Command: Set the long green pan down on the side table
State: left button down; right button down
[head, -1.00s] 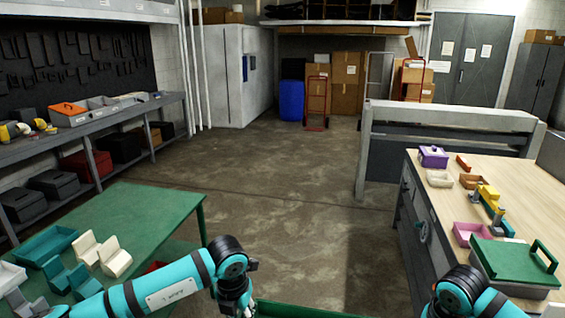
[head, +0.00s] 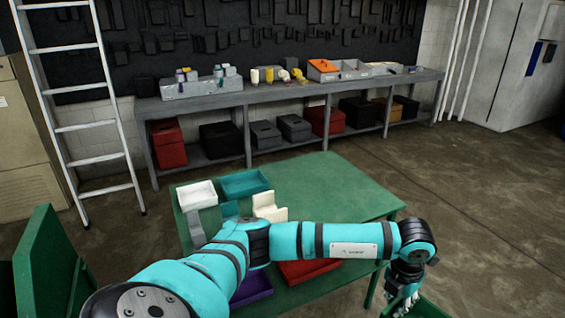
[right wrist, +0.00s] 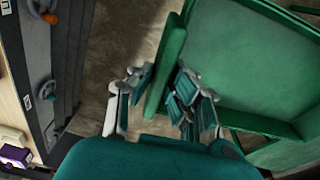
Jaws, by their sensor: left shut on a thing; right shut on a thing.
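The long green pan shows only as a corner at the bottom right of the head view (head: 422,308). In the right wrist view its wide, shallow body (right wrist: 240,50) fills the upper right. My left gripper (head: 403,294) is shut on it, its fingers partly cut off by the frame edge. My right gripper (right wrist: 160,88), seen only in the right wrist view, is shut on the pan's near end. The green table (head: 345,190), apparently the side table, stands left of the pan. My left arm crosses in front of it and hides part of its front.
A white tray (head: 197,195), a teal tray (head: 247,183) and a cream holder (head: 268,207) occupy the table's left half. Its right half looks clear. Red (head: 305,271) and purple (head: 252,288) trays show lower, below the tabletop edge. A grey shelf bench (head: 290,93) stands behind.

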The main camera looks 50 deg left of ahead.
aim_at(345, 207)
jog(key=i+u, duration=0.35)
jog(key=i, duration=0.9)
jog(key=i+u, duration=0.1)
jog(key=i, duration=1)
jog(key=i+u, duration=0.2)
jog(key=u, duration=0.3)
jog(key=i+l+u, duration=0.1)
jog(key=u, duration=0.4)
jog(key=i+u, duration=0.1)
jog(key=u, duration=0.3)
jog(key=l+u, duration=0.1)
jog(key=u, duration=0.25)
jog(key=i+l+u, duration=0.1)
jog(key=u, duration=0.3)
